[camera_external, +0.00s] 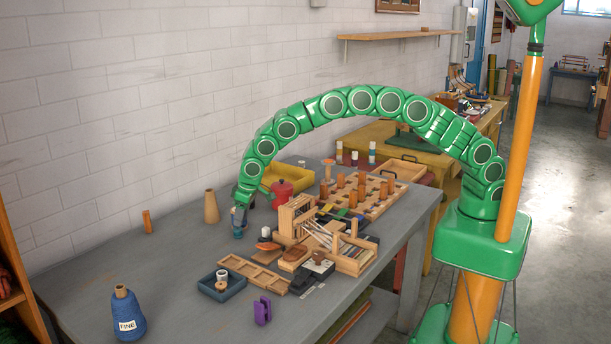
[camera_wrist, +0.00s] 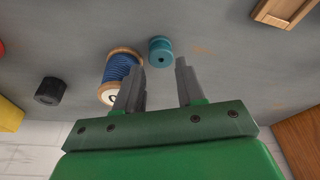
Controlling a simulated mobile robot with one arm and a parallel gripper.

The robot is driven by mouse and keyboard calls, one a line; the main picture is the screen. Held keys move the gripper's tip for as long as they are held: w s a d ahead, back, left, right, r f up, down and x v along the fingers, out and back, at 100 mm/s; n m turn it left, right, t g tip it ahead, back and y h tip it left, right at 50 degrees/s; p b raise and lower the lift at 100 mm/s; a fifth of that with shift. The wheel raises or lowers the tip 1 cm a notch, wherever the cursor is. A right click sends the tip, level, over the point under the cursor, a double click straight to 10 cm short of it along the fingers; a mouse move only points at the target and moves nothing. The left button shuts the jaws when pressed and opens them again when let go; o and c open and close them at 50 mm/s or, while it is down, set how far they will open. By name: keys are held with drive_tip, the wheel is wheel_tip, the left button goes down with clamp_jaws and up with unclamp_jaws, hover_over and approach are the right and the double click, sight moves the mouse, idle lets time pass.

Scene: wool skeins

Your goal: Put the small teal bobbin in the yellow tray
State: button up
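The small teal bobbin (camera_wrist: 160,52) stands on the grey table in the wrist view, just beyond my gripper's fingertips and in line with the gap between them. In the external view a small teal shape (camera_external: 238,233) shows at the tip of my gripper (camera_external: 242,207). In the wrist view my gripper (camera_wrist: 158,66) is open, with nothing between its fingers. The yellow tray (camera_external: 291,178) sits at the back of the table by the wall, partly hidden by my arm and a red pot. A yellow edge (camera_wrist: 9,115) shows at the left of the wrist view.
A blue thread spool (camera_wrist: 122,66) with wooden ends is close beside the bobbin, partly behind the left finger. A dark cylinder (camera_wrist: 50,90) stands farther left. The red pot (camera_external: 281,194), a tan cone (camera_external: 211,207) and a wooden loom (camera_external: 325,235) are nearby.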

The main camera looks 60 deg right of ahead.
sight(238, 228)
drive_tip(key=shift+x, duration=2.4)
drive_tip(key=shift+c, duration=0.4)
drive_tip(key=c, duration=0.6)
drive_tip(key=shift+r, duration=1.7)
drive_tip(key=shift+c, duration=0.2)
drive_tip(key=shift+s+r, duration=0.25)
drive_tip(key=s+d+r, duration=0.7)
drive_tip(key=s+r, duration=0.2)
drive_tip(key=s, duration=0.2)
drive_tip(key=shift+d+r, duration=0.15)
drive_tip(key=shift+d, duration=0.2)
